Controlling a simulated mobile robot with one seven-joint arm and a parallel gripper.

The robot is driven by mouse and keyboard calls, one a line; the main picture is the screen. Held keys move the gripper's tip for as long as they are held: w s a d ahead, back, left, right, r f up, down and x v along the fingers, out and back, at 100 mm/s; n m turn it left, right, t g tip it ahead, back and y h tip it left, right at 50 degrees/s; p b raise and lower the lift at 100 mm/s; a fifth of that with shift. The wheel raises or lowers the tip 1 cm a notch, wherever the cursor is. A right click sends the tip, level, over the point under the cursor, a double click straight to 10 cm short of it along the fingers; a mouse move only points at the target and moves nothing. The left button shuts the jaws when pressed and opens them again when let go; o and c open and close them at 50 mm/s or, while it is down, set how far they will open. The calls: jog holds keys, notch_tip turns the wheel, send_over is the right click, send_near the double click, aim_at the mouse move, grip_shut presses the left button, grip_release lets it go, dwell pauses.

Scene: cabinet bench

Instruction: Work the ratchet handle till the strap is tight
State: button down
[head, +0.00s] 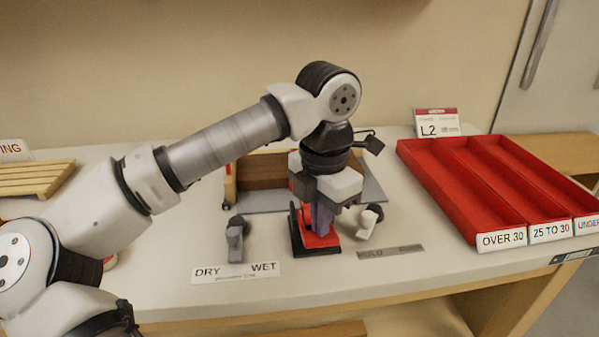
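A red and black device (318,240), which looks like the ratchet, stands on the bench near the middle in the head view. My gripper (322,210) points down right over it, and its lower end overlaps the device's upper part. I cannot tell whether the fingers touch the handle or are closed on it. The handle's angle is mostly hidden by my gripper. A brown wooden block or box (262,172) sits on a grey plate (372,191) behind. No strap can be clearly made out, so its tightness does not show.
Small grey fittings stand left (237,240) and right (369,221) of the device. A DRY/WET label (236,272) and a grey strip (391,251) lie in front. A red divided tray (430,178) stands right, a wooden rack (38,178) left.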

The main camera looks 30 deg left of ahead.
jog(key=shift+s+d+f+b, duration=0.1)
jog(key=shift+s+f+b, duration=0.05)
jog(key=shift+f+b, duration=1.35)
jog(key=shift+w+a+r+p, duration=0.1)
jog(key=shift+w+r+p, duration=0.05)
jog(key=shift+r+p, duration=0.9)
jog(key=shift+w+a+r+p, duration=0.1)
jog(key=shift+r+p, duration=0.7)
jog(key=shift+r, duration=0.5)
jog(key=shift+w+a+r+p, duration=0.1)
jog(key=shift+w+r+p, duration=0.05)
jog(key=shift+r+p, duration=0.9)
jog(key=shift+r, duration=0.1)
jog(key=shift+r, duration=0.1)
notch_tip(320, 180, up, 5)
jog(key=p, duration=0.3)
